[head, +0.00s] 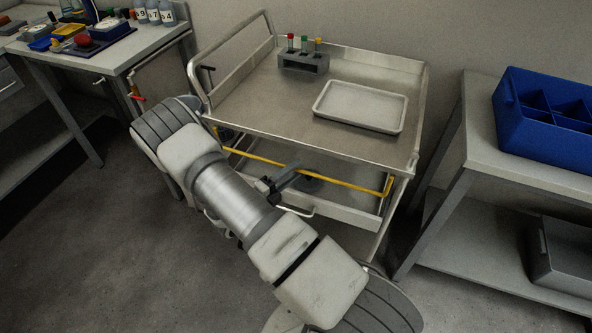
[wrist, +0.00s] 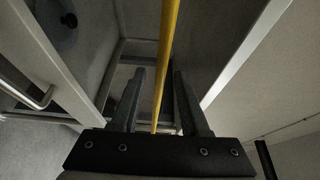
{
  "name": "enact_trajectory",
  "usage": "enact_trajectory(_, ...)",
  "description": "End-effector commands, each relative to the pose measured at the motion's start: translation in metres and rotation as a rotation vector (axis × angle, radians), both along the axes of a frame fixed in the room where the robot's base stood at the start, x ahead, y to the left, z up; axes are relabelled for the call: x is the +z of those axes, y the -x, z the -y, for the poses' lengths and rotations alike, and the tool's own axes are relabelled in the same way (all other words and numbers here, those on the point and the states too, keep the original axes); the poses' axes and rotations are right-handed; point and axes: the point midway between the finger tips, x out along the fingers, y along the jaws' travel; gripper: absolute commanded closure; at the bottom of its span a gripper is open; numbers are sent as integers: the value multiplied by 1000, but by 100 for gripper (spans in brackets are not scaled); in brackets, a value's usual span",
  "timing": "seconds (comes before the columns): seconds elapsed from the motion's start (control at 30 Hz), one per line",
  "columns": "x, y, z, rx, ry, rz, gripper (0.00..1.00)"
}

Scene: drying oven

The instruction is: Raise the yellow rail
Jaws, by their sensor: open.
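The yellow rail (head: 340,182) runs across the front of the metal cart, below its top surface, and bends at its right end (head: 388,185). Part of it is hidden behind my arm and gripper in the head view. In the wrist view the yellow rail (wrist: 167,60) runs from the top edge down between my two fingers. My gripper (wrist: 158,95) is open, with one finger on each side of the rail and a gap to each. In the head view my gripper (head: 283,180) is at the middle of the rail.
The cart top (head: 262,100) holds a white tray (head: 360,106) and a rack (head: 303,62) with coloured-cap tubes. A bench with a blue bin (head: 545,115) stands at the right. A cluttered table (head: 130,55) stands at the left. The floor (head: 90,250) at left front is clear.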

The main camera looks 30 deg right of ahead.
Motion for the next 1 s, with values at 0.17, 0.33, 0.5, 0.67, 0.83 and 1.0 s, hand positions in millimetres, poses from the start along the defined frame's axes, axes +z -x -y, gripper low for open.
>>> enact_trajectory(0.17, 0, -4, 12, -1, 1, 1, 55)
enact_trajectory(0.33, 0, -4, 13, 0, 1, 1, 55)
enact_trajectory(0.5, 0, -4, 13, 0, 1, 1, 66)
enact_trajectory(0.67, 0, -4, 13, 0, 1, 1, 95)
enact_trajectory(0.83, 0, -4, 12, 0, 1, 1, 100)
enact_trajectory(1.0, 0, -4, 12, 0, 1, 1, 100)
